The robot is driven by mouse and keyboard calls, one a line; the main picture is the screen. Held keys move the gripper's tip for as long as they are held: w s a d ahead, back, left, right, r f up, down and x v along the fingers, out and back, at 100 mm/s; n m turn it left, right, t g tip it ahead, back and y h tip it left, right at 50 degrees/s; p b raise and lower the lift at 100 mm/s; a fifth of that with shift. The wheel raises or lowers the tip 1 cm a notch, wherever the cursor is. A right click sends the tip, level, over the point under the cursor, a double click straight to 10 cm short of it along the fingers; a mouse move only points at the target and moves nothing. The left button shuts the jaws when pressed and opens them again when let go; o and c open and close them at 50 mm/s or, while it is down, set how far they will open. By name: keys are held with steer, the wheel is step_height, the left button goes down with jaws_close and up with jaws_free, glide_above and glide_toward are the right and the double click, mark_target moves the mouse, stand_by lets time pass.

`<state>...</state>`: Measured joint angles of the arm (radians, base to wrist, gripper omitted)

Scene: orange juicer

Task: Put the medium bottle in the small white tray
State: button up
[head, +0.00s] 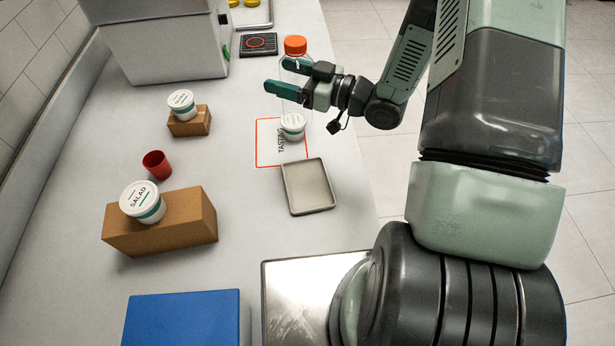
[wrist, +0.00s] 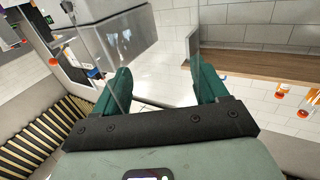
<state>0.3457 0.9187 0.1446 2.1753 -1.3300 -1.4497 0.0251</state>
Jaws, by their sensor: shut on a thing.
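A clear bottle with an orange cap (head: 295,46) is at the upper middle of the head view. My gripper (head: 288,81), with teal fingers, is shut on this bottle near its middle; the fingers hide part of it. In the wrist view the fingers (wrist: 160,85) stand apart with the clear bottle between them, its outline hard to make out. I cannot tell how far its base is above the counter. The small white tray (head: 289,192) lies empty on the counter, nearer the camera than my gripper.
A white lidded tub (head: 292,125) stands on the orange-edged tasting mat (head: 262,150), between gripper and tray. To the left are a red cup (head: 157,164) and tubs on brown blocks (head: 185,222). A blue board (head: 180,318) lies in front. A large machine (head: 165,45) stands behind.

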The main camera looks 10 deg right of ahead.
steer(key=s+d+r+n+g+y, duration=0.1)
steer(key=s+r+n+g, duration=0.15)
steer(key=s, duration=0.75)
step_height(320, 180, down, 15)
steer(key=shift+g, duration=0.35)
steer(key=o, duration=1)
steer(key=shift+r, duration=0.1)
steer(key=v, duration=1.2)
